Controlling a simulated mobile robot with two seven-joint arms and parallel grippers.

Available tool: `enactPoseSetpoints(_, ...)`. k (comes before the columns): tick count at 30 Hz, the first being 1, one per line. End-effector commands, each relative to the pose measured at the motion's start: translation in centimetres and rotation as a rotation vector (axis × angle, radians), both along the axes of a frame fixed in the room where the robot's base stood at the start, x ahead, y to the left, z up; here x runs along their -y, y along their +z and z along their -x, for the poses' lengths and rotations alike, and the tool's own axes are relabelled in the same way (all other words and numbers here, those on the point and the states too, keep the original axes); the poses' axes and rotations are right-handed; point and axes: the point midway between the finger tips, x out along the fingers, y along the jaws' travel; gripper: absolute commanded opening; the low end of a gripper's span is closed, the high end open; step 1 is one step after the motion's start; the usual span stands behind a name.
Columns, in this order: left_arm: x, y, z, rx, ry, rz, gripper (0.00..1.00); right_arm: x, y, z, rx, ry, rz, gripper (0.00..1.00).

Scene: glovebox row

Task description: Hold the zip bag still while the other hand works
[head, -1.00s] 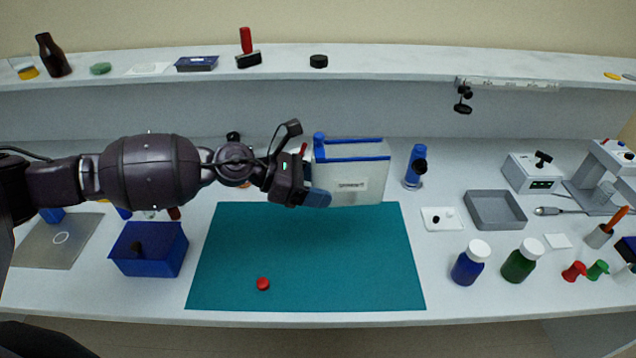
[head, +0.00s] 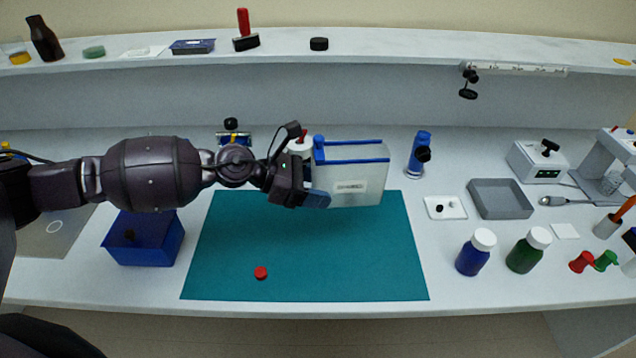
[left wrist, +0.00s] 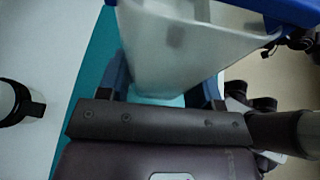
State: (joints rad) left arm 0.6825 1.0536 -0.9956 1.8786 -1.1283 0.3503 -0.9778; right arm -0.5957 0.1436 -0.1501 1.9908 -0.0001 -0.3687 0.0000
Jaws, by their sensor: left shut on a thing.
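The zip bag (head: 352,185) is a pale translucent pouch with blue strips along its top and a small white label on its front. It is held upright above the teal mat (head: 240,245). My left gripper (head: 318,198) is shut on the bag's lower left side, with blue fingertips. In the left wrist view the bag (left wrist: 175,50) fills the space between the fingers (left wrist: 165,88), and a blue strip crosses the top right. My right gripper is in neither view.
A small red cap (head: 261,273) lies on the mat. A blue bin (head: 145,243) stands to the left. A grey tray (head: 500,199), a blue bottle (head: 475,255) and a green bottle (head: 528,253) stand to the right. The mat's front is mostly clear.

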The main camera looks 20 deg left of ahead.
Motion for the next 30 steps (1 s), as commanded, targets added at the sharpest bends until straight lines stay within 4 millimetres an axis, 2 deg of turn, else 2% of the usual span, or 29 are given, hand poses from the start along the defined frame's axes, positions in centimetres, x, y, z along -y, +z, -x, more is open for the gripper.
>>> enactPoseSetpoints(13,0.0,-1.9,-0.1,-0.001,0.0,0.0,0.36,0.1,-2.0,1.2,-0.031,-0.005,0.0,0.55)
enactPoseSetpoints(30,0.0,-4.2,-0.1,-0.002,0.001,0.001,0.36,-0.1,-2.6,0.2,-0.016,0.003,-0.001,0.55)
